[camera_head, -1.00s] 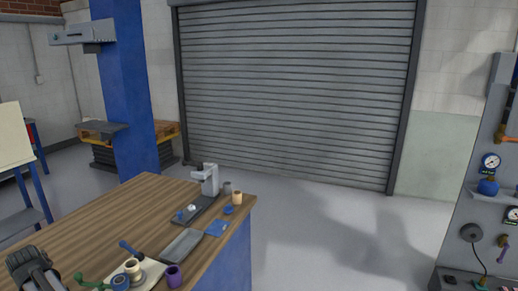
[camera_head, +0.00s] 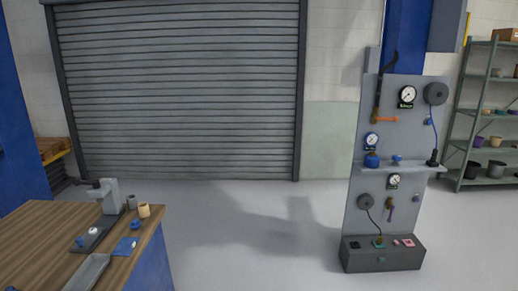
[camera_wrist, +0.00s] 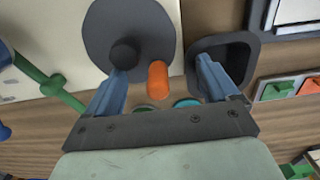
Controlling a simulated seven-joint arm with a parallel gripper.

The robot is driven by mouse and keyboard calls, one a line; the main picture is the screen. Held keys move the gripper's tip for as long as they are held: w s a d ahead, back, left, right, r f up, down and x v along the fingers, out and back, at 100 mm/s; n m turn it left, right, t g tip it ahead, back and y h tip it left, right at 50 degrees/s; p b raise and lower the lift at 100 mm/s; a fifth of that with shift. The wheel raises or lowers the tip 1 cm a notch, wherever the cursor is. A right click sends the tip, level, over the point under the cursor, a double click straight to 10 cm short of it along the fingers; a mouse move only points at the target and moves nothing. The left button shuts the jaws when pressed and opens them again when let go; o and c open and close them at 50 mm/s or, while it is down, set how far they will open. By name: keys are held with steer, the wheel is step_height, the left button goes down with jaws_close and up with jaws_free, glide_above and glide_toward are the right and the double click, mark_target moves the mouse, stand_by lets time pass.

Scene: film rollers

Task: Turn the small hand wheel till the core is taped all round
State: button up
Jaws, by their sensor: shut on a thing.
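In the wrist view a round dark grey disc (camera_wrist: 105,32) with a black knob (camera_wrist: 124,53) looks like the hand wheel. An upright orange handle (camera_wrist: 158,80) stands at its edge. My gripper (camera_wrist: 162,68) has its blue fingers on either side of the orange handle and is shut on it, though finger contact is hard to make out. The left fingertip overlaps the disc near the black knob. Two teal round edges (camera_wrist: 187,103) show beneath, mostly hidden by the gripper. I cannot make out the core or tape in the wrist view. My gripper is outside the head view.
A green crank arm (camera_wrist: 50,84) lies left of my gripper, and a dark square tray (camera_wrist: 238,52) close to its right. In the head view the wooden table (camera_head: 40,235) carries a grey stand (camera_head: 111,196) and a beige cup (camera_head: 144,210). A gauge panel (camera_head: 350,190) stands right, beyond open floor.

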steer(key=shift+w, duration=0.25)
